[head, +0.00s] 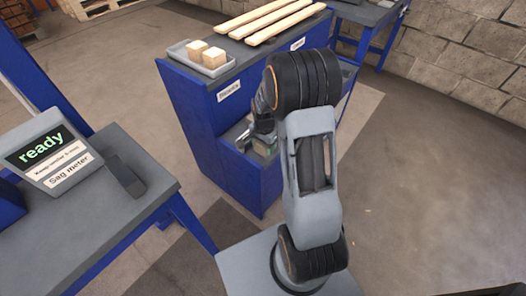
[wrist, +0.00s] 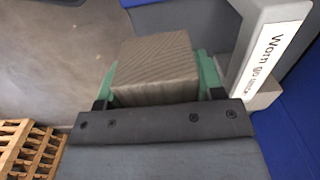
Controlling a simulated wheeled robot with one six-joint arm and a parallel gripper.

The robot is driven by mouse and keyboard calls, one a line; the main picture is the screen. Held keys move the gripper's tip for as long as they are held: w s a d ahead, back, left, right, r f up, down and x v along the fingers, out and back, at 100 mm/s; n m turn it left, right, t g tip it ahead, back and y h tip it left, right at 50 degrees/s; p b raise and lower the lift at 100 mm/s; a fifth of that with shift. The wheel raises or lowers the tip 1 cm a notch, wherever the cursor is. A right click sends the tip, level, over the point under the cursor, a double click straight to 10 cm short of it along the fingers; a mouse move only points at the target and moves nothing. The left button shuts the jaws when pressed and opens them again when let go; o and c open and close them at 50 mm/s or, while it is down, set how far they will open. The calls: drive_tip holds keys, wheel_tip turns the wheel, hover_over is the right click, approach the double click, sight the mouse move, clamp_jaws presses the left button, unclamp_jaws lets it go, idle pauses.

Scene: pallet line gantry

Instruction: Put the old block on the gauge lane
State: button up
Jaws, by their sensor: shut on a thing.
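My gripper (head: 264,146) is low at the blue cabinet's lower shelf in the head view, partly behind my own arm. In the wrist view its green fingertips (wrist: 158,82) are shut on a grey-brown, wood-grained block (wrist: 155,62), one finger on each side. The block looks worn and darker than the two pale blocks on the cabinet top. I cannot tell whether its underside touches the shelf. No surface marked as the gauge lane can be read in either view.
A white sign reading "Worn go under" (wrist: 262,65) stands close at the right. The blue cabinet (head: 235,130) carries a grey tray (head: 183,59) with two pale blocks and several pale boards (head: 268,20). A sag meter (head: 47,150) showing "ready" and a dark pad (head: 124,175) sit on the left table.

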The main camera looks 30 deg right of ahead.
sight(263, 150)
drive_tip(key=shift+w+f, duration=0.25)
drive_tip(key=shift+w+f+b, duration=0.15)
drive_tip(key=shift+f+b, duration=0.15)
drive_tip(key=shift+f, duration=0.6)
drive_tip(key=shift+w+f+b, duration=0.1)
drive_tip(key=shift+f+b, duration=0.15)
drive_tip(key=shift+f, duration=0.65)
drive_tip(key=shift+f, duration=0.15)
drive_tip(key=o, duration=0.9)
drive_tip(key=shift+o, duration=0.2)
